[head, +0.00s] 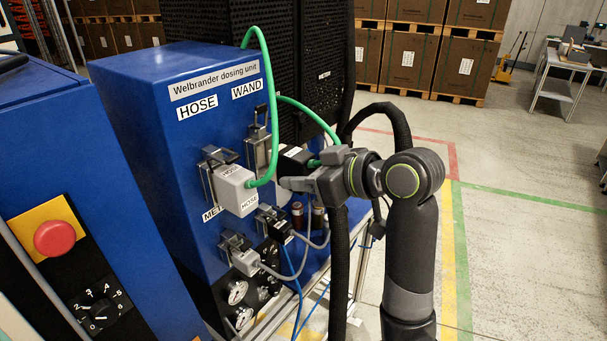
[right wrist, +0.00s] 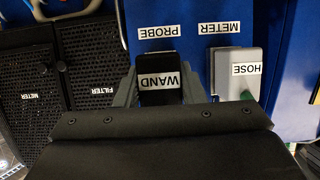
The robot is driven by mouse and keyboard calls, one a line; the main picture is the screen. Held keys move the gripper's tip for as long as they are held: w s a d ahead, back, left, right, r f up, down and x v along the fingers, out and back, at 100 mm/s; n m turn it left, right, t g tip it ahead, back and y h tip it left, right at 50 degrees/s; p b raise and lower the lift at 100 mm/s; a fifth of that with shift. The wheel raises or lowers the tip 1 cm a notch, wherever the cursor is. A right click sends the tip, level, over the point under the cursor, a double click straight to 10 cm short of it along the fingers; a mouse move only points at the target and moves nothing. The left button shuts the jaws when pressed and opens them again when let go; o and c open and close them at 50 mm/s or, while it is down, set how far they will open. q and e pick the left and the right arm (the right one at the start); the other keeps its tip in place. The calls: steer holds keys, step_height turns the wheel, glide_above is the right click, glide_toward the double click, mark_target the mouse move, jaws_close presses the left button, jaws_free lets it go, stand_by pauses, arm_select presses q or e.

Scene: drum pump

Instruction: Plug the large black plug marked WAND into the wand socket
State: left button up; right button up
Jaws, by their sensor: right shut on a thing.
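The large black plug marked WAND (right wrist: 160,85) sits between the grey fingers of my right gripper (right wrist: 155,92), which is shut on it. In the head view the black plug (head: 294,157) is beside the wand socket (head: 258,147), just to its right, with a green cable running from it. The wand socket has a metal latch and lies under the WAND label on the blue dosing unit (head: 140,120). My right gripper (head: 290,172) partly covers the plug's near side, so I cannot tell whether plug and socket touch. My left gripper is not in view.
A large grey HOSE plug (head: 236,190) sits in the hose socket left of the wand socket. Below are a smaller black plug (head: 273,226) and a smaller grey plug (head: 246,262), with cables hanging. Black perforated panels (head: 225,50) stand behind. Floor at the right is clear.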

mark_target(310, 166)
steer(key=shift+w+a+b, duration=0.3)
steer(key=shift+w+a, duration=0.35)
steer(key=shift+a, duration=0.3)
stand_by(0.6)
steer(key=shift+w+a+r, duration=0.1)
steer(key=shift+w+a, duration=0.4)
steer(key=shift+a, duration=0.2)
stand_by(1.3)
steer(key=o, duration=1.2)
steer(key=shift+w+a, duration=0.1)
steer(key=shift+p+v, duration=2.5)
steer(key=shift+v, duration=1.2)
steer(key=shift+p+v, duration=0.55)
steer(key=shift+v, duration=0.3)
steer(key=shift+f, duration=0.2)
